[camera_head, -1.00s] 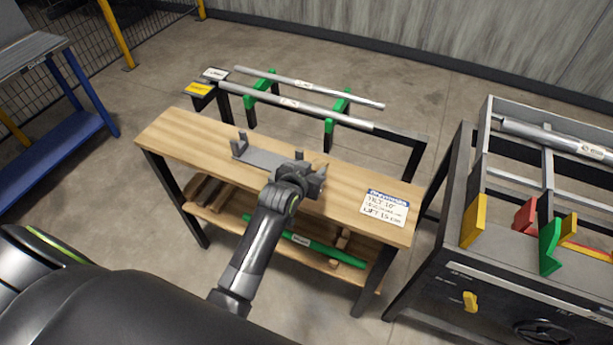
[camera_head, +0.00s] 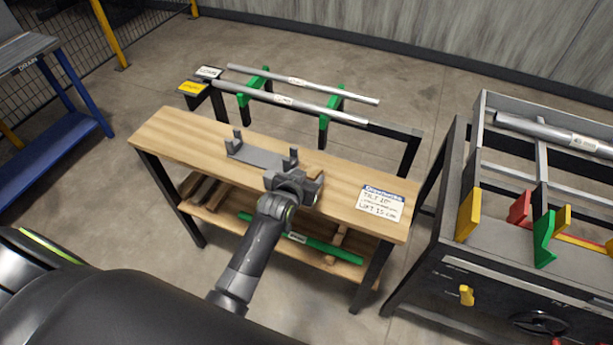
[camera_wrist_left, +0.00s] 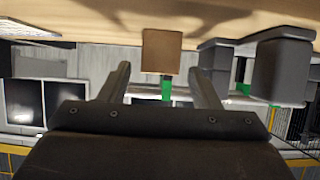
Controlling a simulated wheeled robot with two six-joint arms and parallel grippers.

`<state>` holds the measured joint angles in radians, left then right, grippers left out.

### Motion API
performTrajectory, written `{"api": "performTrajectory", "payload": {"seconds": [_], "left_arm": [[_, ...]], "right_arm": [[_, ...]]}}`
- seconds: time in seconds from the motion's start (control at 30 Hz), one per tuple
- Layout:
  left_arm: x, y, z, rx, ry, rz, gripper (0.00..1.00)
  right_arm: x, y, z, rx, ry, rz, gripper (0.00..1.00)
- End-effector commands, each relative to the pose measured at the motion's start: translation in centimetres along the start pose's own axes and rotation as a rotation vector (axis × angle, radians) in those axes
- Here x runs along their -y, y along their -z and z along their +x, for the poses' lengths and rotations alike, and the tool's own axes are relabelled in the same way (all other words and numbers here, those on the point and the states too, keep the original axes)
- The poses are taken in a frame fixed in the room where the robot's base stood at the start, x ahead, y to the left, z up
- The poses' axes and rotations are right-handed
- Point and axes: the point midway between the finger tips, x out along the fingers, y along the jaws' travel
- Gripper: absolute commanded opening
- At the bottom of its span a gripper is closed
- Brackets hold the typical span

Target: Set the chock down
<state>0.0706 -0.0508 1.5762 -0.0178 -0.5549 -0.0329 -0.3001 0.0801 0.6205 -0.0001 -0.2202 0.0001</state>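The chock, a small brown wooden block, stands on the bench top. In the left wrist view the chock (camera_wrist_left: 162,52) shows ahead of my left gripper (camera_wrist_left: 162,85), in line with the gap between the fingers and apart from both. The fingers are spread with nothing between them. In the head view my left gripper (camera_head: 300,180) is low at the bench's near edge and mostly hides the chock (camera_head: 311,170). My right gripper is not in view.
A grey cradle with upright ends (camera_head: 260,156) sits left of the gripper on the wooden bench (camera_head: 170,132). A label card (camera_head: 381,203) lies at the right. Metal rods rest on a rack (camera_head: 405,132) behind. A dark machine frame (camera_head: 450,230) stands right of the bench.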

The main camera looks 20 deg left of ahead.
Motion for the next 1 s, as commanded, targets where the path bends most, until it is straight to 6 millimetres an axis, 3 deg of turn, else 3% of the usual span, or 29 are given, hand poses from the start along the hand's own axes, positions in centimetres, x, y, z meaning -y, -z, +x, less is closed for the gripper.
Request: {"api": "performTrajectory", "payload": {"seconds": [0.37, 1.0], "left_arm": [[0.0, 0.1, -1.2, 0.000, 0.000, -0.002, 0.57], [0.0, 0.2, -10.9, -0.001, 0.000, -0.002, 0.57]], "right_arm": [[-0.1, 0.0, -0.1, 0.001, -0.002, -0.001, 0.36], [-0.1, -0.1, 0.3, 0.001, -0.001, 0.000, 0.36]]}}
